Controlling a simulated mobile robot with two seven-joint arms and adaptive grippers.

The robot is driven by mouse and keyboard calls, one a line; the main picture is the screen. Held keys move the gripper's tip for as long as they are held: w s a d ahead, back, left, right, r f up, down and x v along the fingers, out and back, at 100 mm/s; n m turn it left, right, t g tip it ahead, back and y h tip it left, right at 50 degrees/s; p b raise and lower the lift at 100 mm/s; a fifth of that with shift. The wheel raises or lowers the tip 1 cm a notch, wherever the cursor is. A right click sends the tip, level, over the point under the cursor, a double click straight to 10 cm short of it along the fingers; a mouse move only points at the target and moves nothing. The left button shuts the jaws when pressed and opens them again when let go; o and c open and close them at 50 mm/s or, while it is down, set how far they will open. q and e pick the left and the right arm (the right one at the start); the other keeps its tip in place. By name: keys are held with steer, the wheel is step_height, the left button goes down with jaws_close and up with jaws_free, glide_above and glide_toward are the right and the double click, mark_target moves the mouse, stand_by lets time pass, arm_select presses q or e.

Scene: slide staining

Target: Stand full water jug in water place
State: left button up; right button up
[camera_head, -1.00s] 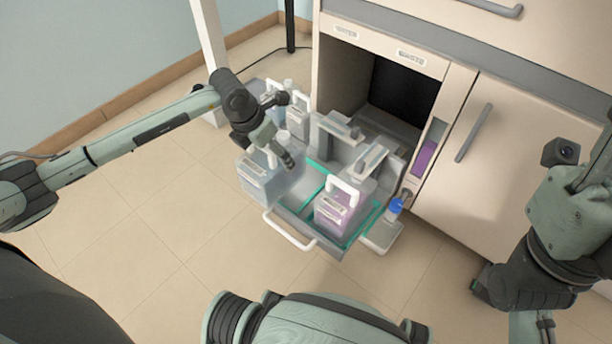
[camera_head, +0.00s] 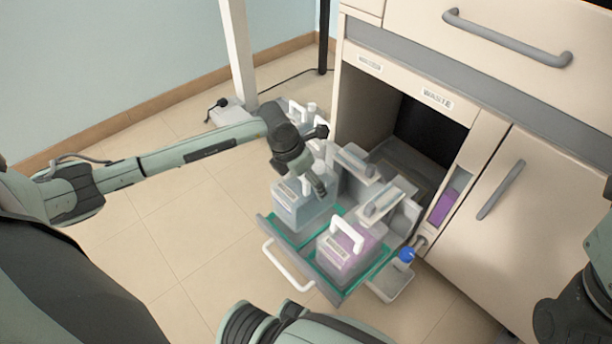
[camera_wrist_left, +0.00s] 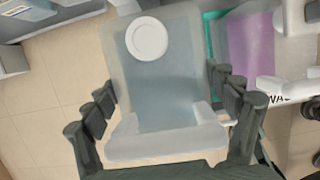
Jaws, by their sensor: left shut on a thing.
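The water jug (camera_head: 300,212), clear with bluish liquid and a white label, is at the left compartment of the pulled-out tray (camera_head: 305,262). My left gripper (camera_head: 314,190) is shut on its top handle. In the left wrist view, the jug (camera_wrist_left: 165,85) stands between the fingers (camera_wrist_left: 165,112), its white round cap facing the camera. Teal edging shows in front of and beside the jug; whether its base touches the tray floor cannot be told. A purple waste jug (camera_head: 345,255) with a white handle stands in the right compartment.
The open cabinet bay (camera_head: 430,130), labelled WASTE on the right, is behind the tray. Grey fittings (camera_head: 355,165) rise behind both compartments. Another jug (camera_head: 297,112) stands behind left. A blue-capped piece (camera_head: 406,254) is at the tray's right. Floor at front left is clear.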

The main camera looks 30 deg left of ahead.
arm_select(q)
steer(key=shift+s+a+b+x, duration=0.1)
steer(key=shift+b+x, duration=0.1)
steer(key=shift+x, duration=0.5)
steer(key=shift+s+a+b+x, duration=0.1)
steer(key=shift+s+b+x, duration=0.1)
steer(key=shift+x, duration=0.45)
steer(key=shift+s+b+x, duration=0.1)
steer(key=shift+b+x, duration=0.1)
steer(key=shift+x, duration=0.5)
steer(key=shift+f, duration=0.1)
steer(key=o, duration=1.7)
steer(key=shift+s+f, duration=0.1)
steer(key=shift+f, duration=0.15)
